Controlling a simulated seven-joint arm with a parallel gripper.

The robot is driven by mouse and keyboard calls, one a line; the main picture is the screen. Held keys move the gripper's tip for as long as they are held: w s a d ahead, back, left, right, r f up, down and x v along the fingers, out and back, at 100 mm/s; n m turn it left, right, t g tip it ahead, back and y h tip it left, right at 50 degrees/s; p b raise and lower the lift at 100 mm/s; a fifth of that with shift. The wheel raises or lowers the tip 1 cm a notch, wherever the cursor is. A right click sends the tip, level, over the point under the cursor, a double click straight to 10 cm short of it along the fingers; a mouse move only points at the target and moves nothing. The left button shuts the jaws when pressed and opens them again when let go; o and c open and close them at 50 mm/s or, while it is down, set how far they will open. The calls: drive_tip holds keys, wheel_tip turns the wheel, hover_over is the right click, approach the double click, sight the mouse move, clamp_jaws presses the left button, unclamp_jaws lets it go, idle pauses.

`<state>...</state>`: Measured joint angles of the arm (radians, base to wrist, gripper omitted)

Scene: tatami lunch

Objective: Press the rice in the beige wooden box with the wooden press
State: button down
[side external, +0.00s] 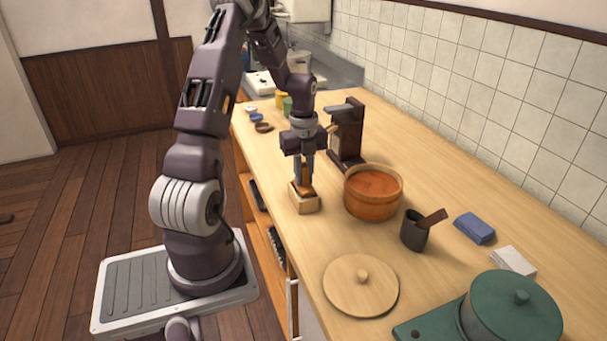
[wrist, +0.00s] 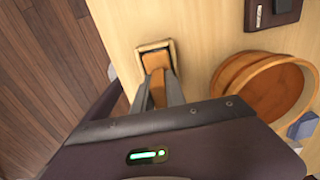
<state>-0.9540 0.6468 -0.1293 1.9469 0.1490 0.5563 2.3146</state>
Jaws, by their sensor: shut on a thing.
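The beige wooden box (side external: 305,204) stands on the counter near its front edge. It also shows in the wrist view (wrist: 141,48), with its rim around the press. The wooden press (side external: 304,180) is brown and upright, with its lower end at or in the box's opening. My gripper (side external: 304,168) is above the box and shut on the press; in the wrist view the fingers (wrist: 158,98) hold the press between them. The rice is hidden, and I cannot tell how deep the press sits.
A round wooden tub (side external: 372,206) stands close to the right of the box. A dark brown stand (side external: 346,135) is behind. A dark cup (side external: 415,232), a round wooden lid (side external: 361,300) and a green pot (side external: 512,310) are nearer the camera. The counter edge (side external: 277,232) is close on the left.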

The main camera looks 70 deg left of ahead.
sight(304, 164)
drive_tip(key=shift+s+f, duration=0.1)
drive_tip(key=shift+f, duration=1.1)
idle(1.4)
drive_tip(key=shift+r, duration=0.1)
drive_tip(key=shift+r, duration=3.75)
